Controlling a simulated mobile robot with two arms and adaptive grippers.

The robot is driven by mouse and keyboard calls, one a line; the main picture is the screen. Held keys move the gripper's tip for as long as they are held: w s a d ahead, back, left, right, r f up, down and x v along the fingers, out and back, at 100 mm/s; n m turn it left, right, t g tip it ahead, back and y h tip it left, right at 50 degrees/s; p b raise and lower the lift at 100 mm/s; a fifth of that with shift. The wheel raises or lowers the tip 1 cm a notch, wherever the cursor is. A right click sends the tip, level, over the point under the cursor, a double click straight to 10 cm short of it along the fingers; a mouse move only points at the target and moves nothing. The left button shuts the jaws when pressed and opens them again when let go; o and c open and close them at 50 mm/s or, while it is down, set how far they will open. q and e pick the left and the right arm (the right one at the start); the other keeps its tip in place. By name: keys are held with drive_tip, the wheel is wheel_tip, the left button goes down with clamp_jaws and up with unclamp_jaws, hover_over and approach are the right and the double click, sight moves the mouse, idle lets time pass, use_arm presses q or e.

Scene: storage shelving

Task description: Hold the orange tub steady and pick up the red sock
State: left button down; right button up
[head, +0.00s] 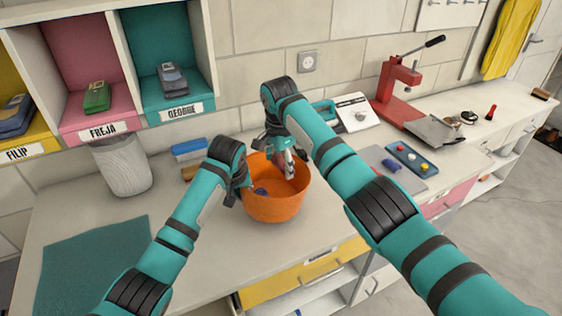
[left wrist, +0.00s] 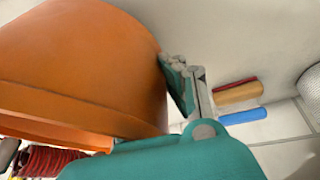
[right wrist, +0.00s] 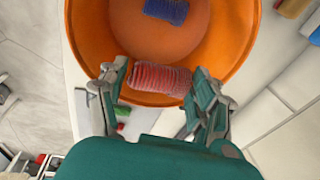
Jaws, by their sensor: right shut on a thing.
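The orange tub (head: 272,207) stands on the worktop, upright. My left gripper (head: 238,186) is at the tub's left side. In the left wrist view one finger lies against the tub wall (left wrist: 90,75) and the other is hidden. My right gripper (head: 284,160) is over the tub. In the right wrist view its fingers are closed on the red sock (right wrist: 160,79), a ribbed roll held crosswise above the tub near the rim. The sock also shows in the left wrist view (left wrist: 48,160). A blue rolled item (right wrist: 166,11) lies in the tub.
A grey wastebasket-like bin (head: 122,168) and blue and wooden blocks (head: 189,150) stand left of the tub. A white scale (head: 356,112), red press (head: 396,85) and tray (head: 409,159) are to the right. The front left worktop holds a teal mat (head: 85,265).

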use_arm(q)
drive_tip(key=shift+r+p, duration=0.3)
drive_tip(key=shift+r, duration=0.35)
drive_tip(key=c, duration=1.4)
unclamp_jaws()
drive_tip(key=v, duration=1.2)
